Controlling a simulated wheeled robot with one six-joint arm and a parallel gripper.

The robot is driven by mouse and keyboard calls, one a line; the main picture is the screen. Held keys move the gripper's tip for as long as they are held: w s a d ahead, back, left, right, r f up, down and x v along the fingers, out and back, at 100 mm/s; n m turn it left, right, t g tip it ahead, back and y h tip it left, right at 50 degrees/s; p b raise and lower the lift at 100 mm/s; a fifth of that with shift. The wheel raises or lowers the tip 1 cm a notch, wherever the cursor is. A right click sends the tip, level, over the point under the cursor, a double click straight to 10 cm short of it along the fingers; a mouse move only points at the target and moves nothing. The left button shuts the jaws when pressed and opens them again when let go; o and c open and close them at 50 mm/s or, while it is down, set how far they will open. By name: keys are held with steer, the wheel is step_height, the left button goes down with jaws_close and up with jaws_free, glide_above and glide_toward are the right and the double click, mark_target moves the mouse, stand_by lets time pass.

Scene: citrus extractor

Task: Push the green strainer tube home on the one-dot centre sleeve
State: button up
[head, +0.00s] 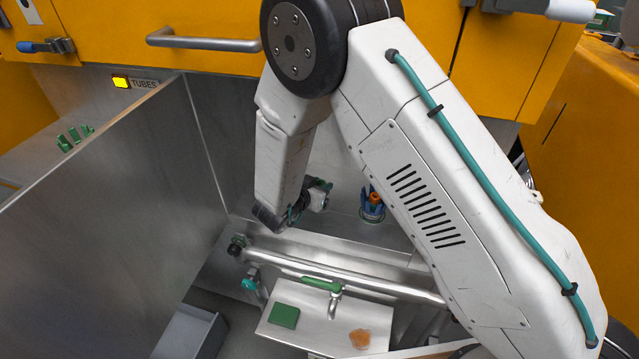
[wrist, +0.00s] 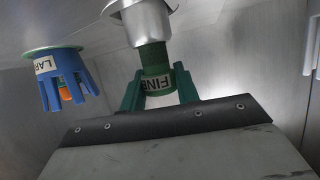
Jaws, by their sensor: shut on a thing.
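No dot marks are readable on the sleeve. In the head view my gripper (head: 312,199) is by the back wall, small and partly hidden by my arm, and the tube is not clearly visible there.
A blue pronged part (wrist: 66,82) with an orange core and a cut-off label is close left of my gripper; it also shows in the head view (head: 372,207). A metal pipe (head: 340,275) crosses in front. A tray (head: 318,331) holds a green block (head: 284,316). A tall metal panel (head: 120,190) stands left.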

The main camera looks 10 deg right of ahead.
steer(key=shift+f, duration=1.3)
steer(key=o, duration=1.1)
steer(key=shift+c, duration=0.2)
